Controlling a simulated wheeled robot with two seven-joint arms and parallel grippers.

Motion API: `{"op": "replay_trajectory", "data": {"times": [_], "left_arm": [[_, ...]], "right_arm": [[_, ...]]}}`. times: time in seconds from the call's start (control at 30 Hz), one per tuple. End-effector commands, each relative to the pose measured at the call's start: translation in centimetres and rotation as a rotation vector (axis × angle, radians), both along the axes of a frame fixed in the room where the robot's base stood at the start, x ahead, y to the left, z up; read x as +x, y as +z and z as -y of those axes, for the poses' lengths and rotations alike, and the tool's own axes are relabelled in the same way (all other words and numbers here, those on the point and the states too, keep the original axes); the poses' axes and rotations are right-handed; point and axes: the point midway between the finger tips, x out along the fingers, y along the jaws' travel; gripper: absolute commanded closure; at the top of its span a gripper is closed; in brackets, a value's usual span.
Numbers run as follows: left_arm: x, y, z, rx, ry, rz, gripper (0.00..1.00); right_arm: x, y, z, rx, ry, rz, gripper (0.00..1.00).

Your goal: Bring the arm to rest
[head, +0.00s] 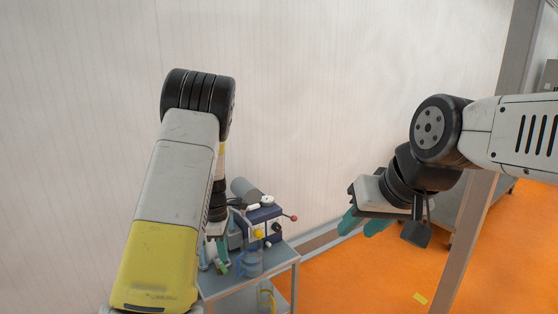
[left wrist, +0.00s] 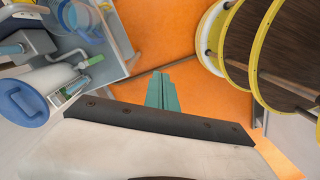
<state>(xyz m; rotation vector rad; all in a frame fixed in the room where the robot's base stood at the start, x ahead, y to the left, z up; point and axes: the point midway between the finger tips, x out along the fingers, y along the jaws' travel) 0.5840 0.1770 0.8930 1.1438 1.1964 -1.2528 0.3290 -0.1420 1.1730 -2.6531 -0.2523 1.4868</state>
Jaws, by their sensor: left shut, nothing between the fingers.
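My left arm reaches down in the head view and partly hides its own gripper (head: 222,264), which hangs over the left side of a small cart. In the left wrist view, the teal fingers of the left gripper (left wrist: 162,92) are together with nothing between them. They point over orange floor beside the cart. My right gripper (head: 362,225) hangs in the air to the right of the cart. Its two teal fingers look apart, with nothing seen between them.
The grey cart (head: 283,255) holds a blue device (head: 264,220) with a red-knobbed lever and a clear blue cup (head: 250,264). The cart also shows in the left wrist view (left wrist: 118,45). A pale wall stands behind.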

Motion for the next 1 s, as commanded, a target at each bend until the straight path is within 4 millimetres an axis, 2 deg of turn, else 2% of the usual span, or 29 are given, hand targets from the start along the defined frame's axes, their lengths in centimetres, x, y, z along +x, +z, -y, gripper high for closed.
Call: {"op": "replay_trajectory", "data": {"times": [0.03,0.2,0.37,0.5,0.73,0.9,1.0], "left_arm": [[-0.6,2.6,0.4,-0.038,-0.06,0.034,1.0],[-3.4,9.7,1.8,-0.12,-0.305,0.146,1.0],[-7.0,15.8,2.7,-0.148,-0.554,0.269,1.0],[-10.8,20.3,3.3,-0.127,-0.78,0.384,1.0],[-17.7,25.6,3.7,0.008,-1.155,0.553,1.0],[-22.3,27.5,3.6,0.159,-1.396,0.625,1.0],[-24.1,27.9,3.6,0.236,-1.493,0.642,1.0]], "right_arm": [[0.0,0.0,0.0,0.0,0.0,0.0,0.64],[0.0,0.0,0.0,0.0,0.0,0.0,0.64],[0.0,0.0,0.0,0.0,0.0,0.0,0.64],[0.0,0.0,0.0,0.0,0.0,0.0,0.64],[0.0,0.0,0.0,0.0,0.0,0.0,0.64],[0.0,0.0,0.0,0.0,0.0,0.0,0.64],[0.0,0.0,0.0,0.0,0.0,0.0,0.64]]}}
